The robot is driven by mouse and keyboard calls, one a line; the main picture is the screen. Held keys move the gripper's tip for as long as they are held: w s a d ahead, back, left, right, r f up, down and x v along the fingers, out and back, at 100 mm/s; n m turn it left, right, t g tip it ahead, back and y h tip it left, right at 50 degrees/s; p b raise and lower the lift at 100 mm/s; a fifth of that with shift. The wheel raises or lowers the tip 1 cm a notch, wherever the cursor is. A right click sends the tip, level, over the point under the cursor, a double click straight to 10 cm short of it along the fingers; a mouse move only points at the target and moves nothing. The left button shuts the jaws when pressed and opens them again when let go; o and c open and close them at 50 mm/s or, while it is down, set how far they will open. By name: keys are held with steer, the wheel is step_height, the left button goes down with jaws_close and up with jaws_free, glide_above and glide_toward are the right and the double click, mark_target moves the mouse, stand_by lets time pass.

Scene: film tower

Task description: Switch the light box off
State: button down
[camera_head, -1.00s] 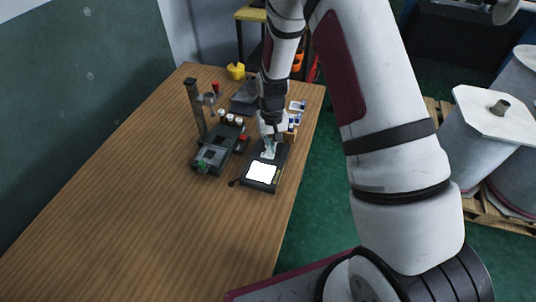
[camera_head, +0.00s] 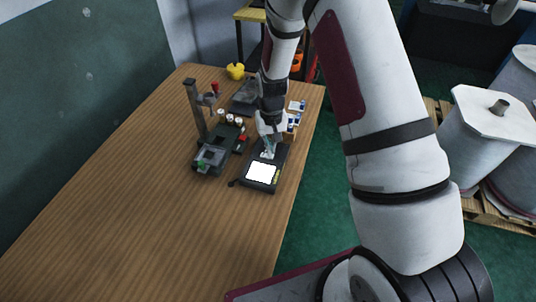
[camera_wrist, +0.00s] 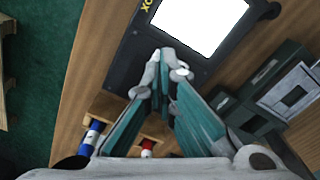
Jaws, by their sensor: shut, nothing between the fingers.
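The light box (camera_head: 247,184) is a dark flat box on the wooden table, with a glowing white panel (camera_head: 262,172). In the wrist view the box (camera_wrist: 135,58) fills the top middle, its panel (camera_wrist: 200,20) bright and lit, with yellow lettering beside it. My gripper (camera_head: 268,150) is over the end of the box away from its lit panel. In the wrist view my gripper (camera_wrist: 171,62) has its fingertips together, empty, over the dark casing below the panel. A small pale knob-like piece shows beside the tips. I cannot tell whether the tips touch the box or where its switch is.
A dark device with a post (camera_head: 197,110) stands left of the box. Small canisters (camera_head: 230,120) and a yellow object (camera_head: 235,71) are farther back. Blue-and-white rolls (camera_wrist: 90,138) lie close to my gripper. The table's near left part (camera_head: 140,210) is clear.

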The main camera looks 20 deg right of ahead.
steer(key=shift+f+b, duration=0.45)
steer(key=shift+f, duration=0.7)
stand_by(0.9)
steer(key=shift+r+p, duration=1.15)
steer(key=shift+r, duration=2.4)
